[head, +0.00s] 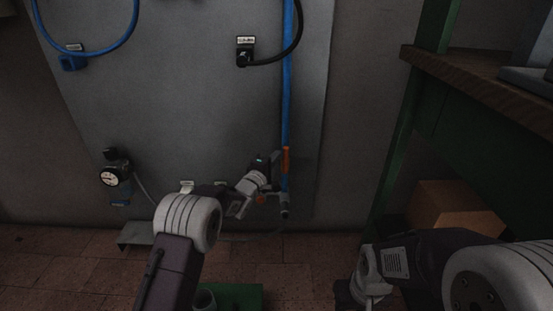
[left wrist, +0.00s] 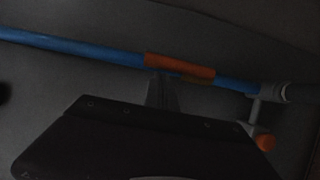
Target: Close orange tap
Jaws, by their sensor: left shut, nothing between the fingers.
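A long orange piece (head: 286,160), which looks like the tap's lever, lies in line with the upright blue pipe on the wall panel. In the left wrist view this orange piece (left wrist: 180,67) runs along the blue pipe. A rounded orange end (left wrist: 265,142) sticks out from a grey fitting lower on the pipe; it also shows in the head view (head: 261,199). My left gripper (head: 279,158) is shut and empty, its tips right beside the long orange piece; I cannot tell whether they touch. My right gripper (head: 358,293) is low at the right, its fingers unclear.
A pressure gauge (head: 114,175) is on the panel at the left. A black hose fitting (head: 245,52) and a blue hose (head: 87,50) are higher up. A green bench (head: 480,160) with a cardboard box (head: 452,207) stands at the right. A green object (head: 238,296) is on the tiled floor.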

